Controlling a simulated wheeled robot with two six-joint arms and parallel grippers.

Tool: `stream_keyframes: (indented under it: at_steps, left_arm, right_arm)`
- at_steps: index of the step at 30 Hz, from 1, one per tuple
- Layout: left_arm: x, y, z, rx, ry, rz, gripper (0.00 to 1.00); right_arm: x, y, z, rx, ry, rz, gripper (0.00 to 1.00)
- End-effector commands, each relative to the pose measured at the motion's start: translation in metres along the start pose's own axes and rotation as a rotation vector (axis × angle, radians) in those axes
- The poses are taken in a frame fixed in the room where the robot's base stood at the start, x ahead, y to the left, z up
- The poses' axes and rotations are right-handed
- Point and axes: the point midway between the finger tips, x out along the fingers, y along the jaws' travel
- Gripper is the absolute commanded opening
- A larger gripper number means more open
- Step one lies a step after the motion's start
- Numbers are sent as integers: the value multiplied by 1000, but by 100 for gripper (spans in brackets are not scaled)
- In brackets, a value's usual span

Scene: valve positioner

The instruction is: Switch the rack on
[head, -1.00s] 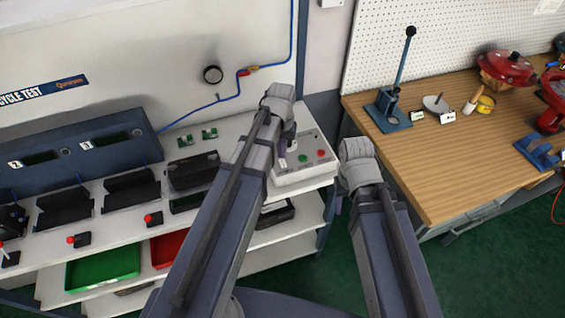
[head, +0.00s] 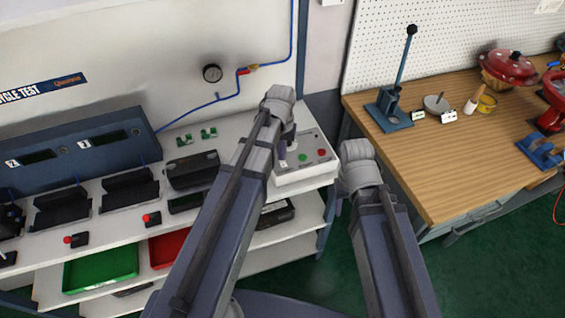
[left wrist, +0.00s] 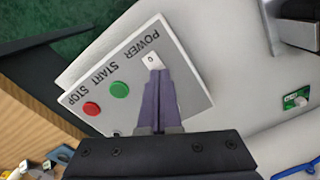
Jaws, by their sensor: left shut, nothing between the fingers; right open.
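The white control box (head: 318,166) stands at the right end of the rack's shelf. In the left wrist view it carries a green START button (left wrist: 119,90), a red STOP button (left wrist: 91,108) and a POWER switch (left wrist: 153,61). The switch's pale face shows a 0. My left gripper (left wrist: 158,78) is shut and empty, its fingertips right at the lower edge of the switch face; I cannot tell if they touch. In the head view the left gripper (head: 283,157) is over the box's left part. My right gripper (head: 340,205) is right of the box, mostly hidden by its wrist; its jaws are open.
The rack (head: 80,148) holds dark cradles, small red-knobbed boxes, and green (head: 100,270) and red (head: 165,250) trays. A gauge (head: 212,73) and blue hose are on the wall behind. A wooden bench (head: 430,160) with a press and red items is at right.

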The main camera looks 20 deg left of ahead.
Motion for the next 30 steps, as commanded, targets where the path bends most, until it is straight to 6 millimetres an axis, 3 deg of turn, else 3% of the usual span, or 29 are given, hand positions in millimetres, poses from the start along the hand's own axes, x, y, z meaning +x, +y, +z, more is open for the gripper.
stream_keyframes:
  at_steps: [13, 30]
  left_arm:
    - [0, 0, 0, 0, -1, 0, 0]
    - [-42, 0, 0, 0, 0, 0, 0]
  right_arm:
    - [0, 0, 0, 0, 0, 0, 49]
    - [-42, 4, 2, -1, 0, 0, 49]
